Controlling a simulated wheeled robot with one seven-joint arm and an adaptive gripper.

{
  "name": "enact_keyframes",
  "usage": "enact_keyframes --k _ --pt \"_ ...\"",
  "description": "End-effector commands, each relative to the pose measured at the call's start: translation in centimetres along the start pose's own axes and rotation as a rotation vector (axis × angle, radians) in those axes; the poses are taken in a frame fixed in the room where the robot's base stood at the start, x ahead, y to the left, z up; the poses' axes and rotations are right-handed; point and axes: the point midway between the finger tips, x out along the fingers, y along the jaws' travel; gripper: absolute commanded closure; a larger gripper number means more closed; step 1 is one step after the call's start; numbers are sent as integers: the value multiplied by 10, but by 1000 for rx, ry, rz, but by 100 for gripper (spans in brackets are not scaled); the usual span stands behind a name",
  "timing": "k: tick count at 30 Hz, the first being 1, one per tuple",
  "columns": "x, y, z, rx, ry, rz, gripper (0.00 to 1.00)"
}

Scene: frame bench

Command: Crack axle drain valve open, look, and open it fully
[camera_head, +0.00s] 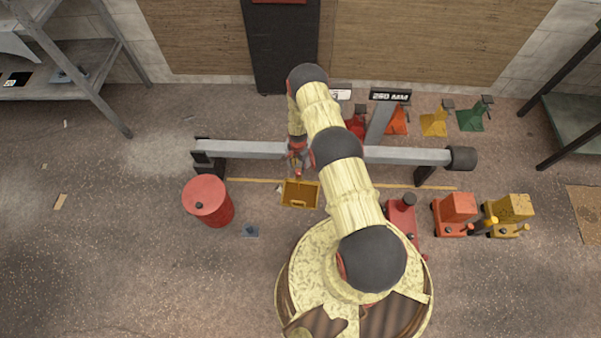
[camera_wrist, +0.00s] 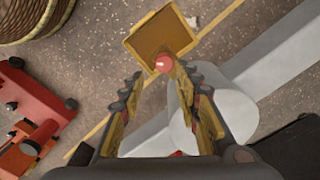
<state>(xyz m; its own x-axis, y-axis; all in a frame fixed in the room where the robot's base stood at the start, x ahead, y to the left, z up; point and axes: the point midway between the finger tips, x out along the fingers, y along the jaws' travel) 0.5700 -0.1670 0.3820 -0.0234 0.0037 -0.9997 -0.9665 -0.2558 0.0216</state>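The grey axle (camera_head: 240,149) lies across two dark stands in the head view. In the wrist view its grey beam (camera_wrist: 282,52) runs diagonally, with a pale rounded housing (camera_wrist: 222,112) beside my right finger. A small red round knob (camera_wrist: 163,63), apparently the drain valve, shows near my fingertips. A yellow pan (camera_wrist: 152,22) lies on the floor beyond it; it also shows in the head view (camera_head: 313,193). My gripper (camera_wrist: 158,74) has its fingers apart, with the knob close to the right fingertip. Contact cannot be told. My arm hides part of the axle in the head view.
A red drum (camera_head: 209,202) stands left of the pan. Red jacks (camera_head: 455,214) and a yellow one (camera_head: 510,209) stand at the right. Coloured stands (camera_head: 434,122) are behind the axle. The left floor is mostly clear.

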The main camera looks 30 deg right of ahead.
Motion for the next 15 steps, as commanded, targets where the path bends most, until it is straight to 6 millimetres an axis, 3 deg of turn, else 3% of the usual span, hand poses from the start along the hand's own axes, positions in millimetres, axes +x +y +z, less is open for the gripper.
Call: enact_keyframes --k 6,11,15 --pt "0 -7 -3 195 6 -23 67" --pt "3 -6 -3 243 6 -23 67" --pt "18 -6 -3 245 6 -22 67"
